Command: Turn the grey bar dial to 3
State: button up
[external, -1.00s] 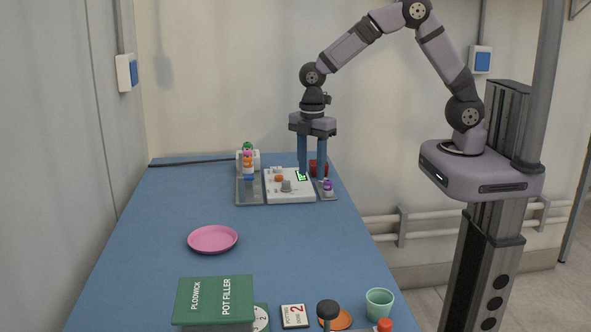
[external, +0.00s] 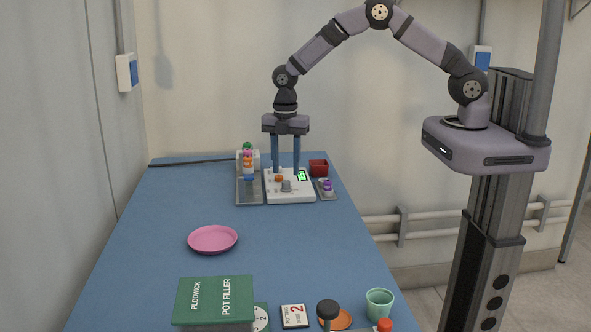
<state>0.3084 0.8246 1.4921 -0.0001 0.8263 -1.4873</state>
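A white control panel (external: 300,195) lies at the far end of the blue table. A grey dial (external: 286,186) stands on it near its front middle. An orange knob (external: 279,178) sits just behind the dial, and a lit green display (external: 302,176) is at the panel's right. The dial's markings and setting are too small to read. My gripper (external: 286,172) points straight down above the back part of the panel. Its two blue fingers are wide apart, with nothing seen held between them. I cannot tell its exact height over the panel.
A grey tray (external: 249,197) with a stack of coloured pieces (external: 248,164) stands left of the panel. A small tray with a purple-topped item (external: 327,186) and a red box (external: 318,168) are at the right. A pink plate (external: 213,240) lies mid-table with clear space around it.

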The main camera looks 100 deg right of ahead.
aim_at(285, 183)
jog(key=shift+f+p, duration=0.6)
jog(key=shift+f, duration=1.35)
grip_shut()
